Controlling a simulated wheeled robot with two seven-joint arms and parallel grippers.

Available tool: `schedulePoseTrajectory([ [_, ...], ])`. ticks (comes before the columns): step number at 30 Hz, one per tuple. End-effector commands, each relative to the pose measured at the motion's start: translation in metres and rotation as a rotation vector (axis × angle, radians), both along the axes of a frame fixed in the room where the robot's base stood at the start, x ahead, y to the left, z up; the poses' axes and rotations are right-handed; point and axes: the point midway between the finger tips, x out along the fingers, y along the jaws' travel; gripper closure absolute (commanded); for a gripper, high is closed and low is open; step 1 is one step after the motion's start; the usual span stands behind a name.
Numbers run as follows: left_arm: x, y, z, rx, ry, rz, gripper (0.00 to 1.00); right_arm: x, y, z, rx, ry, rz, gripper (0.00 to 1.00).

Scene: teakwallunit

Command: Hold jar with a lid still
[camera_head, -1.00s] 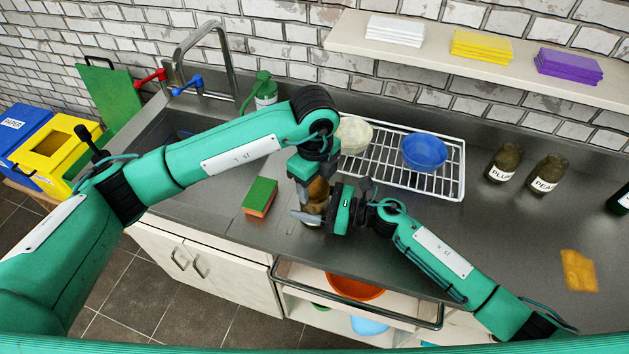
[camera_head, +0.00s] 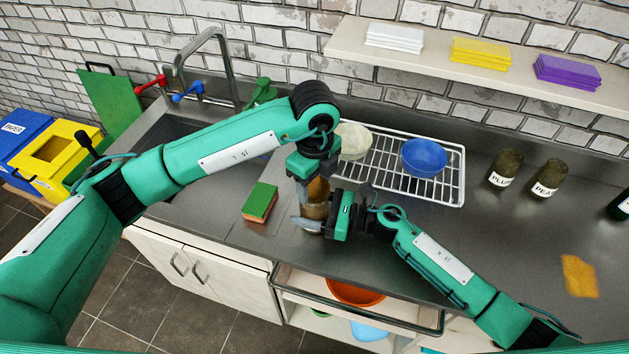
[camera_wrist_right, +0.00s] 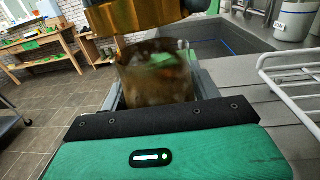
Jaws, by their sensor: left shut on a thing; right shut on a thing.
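The jar (camera_head: 314,210) is brownish glass and stands upright near the front edge of the counter. My right gripper (camera_head: 312,222) is shut around its body from the right. In the right wrist view the jar (camera_wrist_right: 157,72) sits between the fingers, with something green showing through the glass.
A green and orange sponge (camera_head: 260,203) lies left of the jar. A wire rack (camera_head: 452,187) with a blue bowl (camera_head: 424,155) stands behind, to the right. Two labelled jars (camera_head: 505,170) and a yellow cloth (camera_head: 579,275) are further right. An open drawer (camera_head: 300,287) juts out below.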

Motion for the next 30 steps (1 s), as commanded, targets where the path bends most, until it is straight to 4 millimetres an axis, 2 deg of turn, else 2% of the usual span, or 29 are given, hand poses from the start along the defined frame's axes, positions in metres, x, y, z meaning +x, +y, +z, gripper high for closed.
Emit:
schedulePoseTrajectory([
  [9, 0.0, -0.001, 0.035, -0.001, -0.003, -0.001, 0.72, 0.0, 0.0, 0.0, 0.0, 0.0, 0.0, 1.0],
  [17, 0.0, 0.0, 0.039, 0.0, 0.0, -0.001, 0.72, 0.0, 0.0, 0.0, 0.0, 0.0, 0.0, 1.0],
  [18, 0.0, 0.0, 0.039, 0.0, 0.0, 0.0, 0.72, 0.0, 0.0, 0.0, 0.0, 0.0, 0.0, 0.3],
  [21, 0.0, 0.0, 0.039, 0.0, 0.0, 0.0, 0.72, 0.0, 0.0, 0.0, 0.0, 0.0, 0.0, 0.12],
  [30, 0.0, 0.0, 0.038, 0.0, 0.0, 0.0, 0.72, 0.0, -0.001, -0.001, 0.0, 0.0, 0.0, 0.12],
])
